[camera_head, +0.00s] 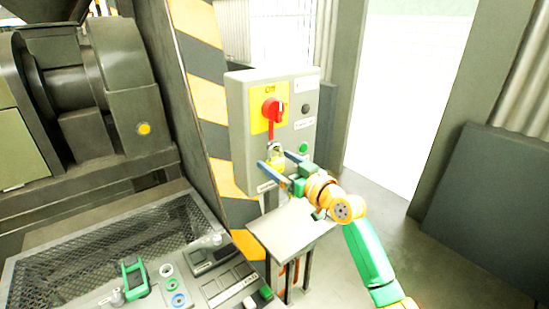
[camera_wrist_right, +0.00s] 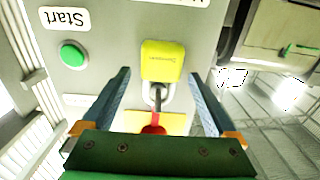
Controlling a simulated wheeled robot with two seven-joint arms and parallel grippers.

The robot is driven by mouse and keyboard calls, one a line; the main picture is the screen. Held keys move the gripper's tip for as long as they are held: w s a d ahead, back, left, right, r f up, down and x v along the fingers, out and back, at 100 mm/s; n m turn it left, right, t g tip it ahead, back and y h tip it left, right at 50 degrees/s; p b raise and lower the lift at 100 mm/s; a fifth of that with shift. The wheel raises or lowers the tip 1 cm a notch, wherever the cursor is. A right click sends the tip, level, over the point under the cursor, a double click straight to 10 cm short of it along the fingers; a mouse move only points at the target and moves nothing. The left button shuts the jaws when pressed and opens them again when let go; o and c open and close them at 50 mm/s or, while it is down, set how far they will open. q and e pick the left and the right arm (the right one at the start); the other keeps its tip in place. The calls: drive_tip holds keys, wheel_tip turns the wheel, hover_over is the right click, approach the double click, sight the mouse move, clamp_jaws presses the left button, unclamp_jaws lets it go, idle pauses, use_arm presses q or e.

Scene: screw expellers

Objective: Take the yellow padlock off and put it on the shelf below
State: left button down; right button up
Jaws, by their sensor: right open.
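The yellow padlock (camera_head: 278,161) hangs by its grey shackle below the red switch handle (camera_head: 272,112) on the front of a grey control box. In the right wrist view, which is upside down, the padlock (camera_wrist_right: 163,60) shows its yellow body, with the shackle through the red handle's end. My right gripper (camera_head: 275,160) is open, its two blue-grey fingers at either side of the padlock. Gaps show between the fingers (camera_wrist_right: 159,73) and the padlock. The shelf (camera_head: 292,228) is a grey plate below the box, partly hidden by my right gripper. My left gripper is not in view.
The control box (camera_head: 239,120) has a green button (camera_wrist_right: 73,55) near the padlock. A striped yellow-black post (camera_head: 205,100) stands left of it. A bench with loose rings (camera_head: 178,299) and a green item (camera_head: 134,279) lies at lower left. Open floor is at right.

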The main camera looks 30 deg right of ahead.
drive_tip(key=shift+w+f, duration=0.1)
drive_tip(key=shift+w, duration=0.05)
clamp_jaws()
drive_tip(key=s+d+r+b, duration=0.1)
drive_tip(key=s+b, duration=0.6)
drive_tip(key=s, duration=1.1)
drive_tip(key=shift+d+r, duration=0.2)
drive_tip(key=shift+r, duration=0.1)
drive_tip(key=shift+s, duration=0.1)
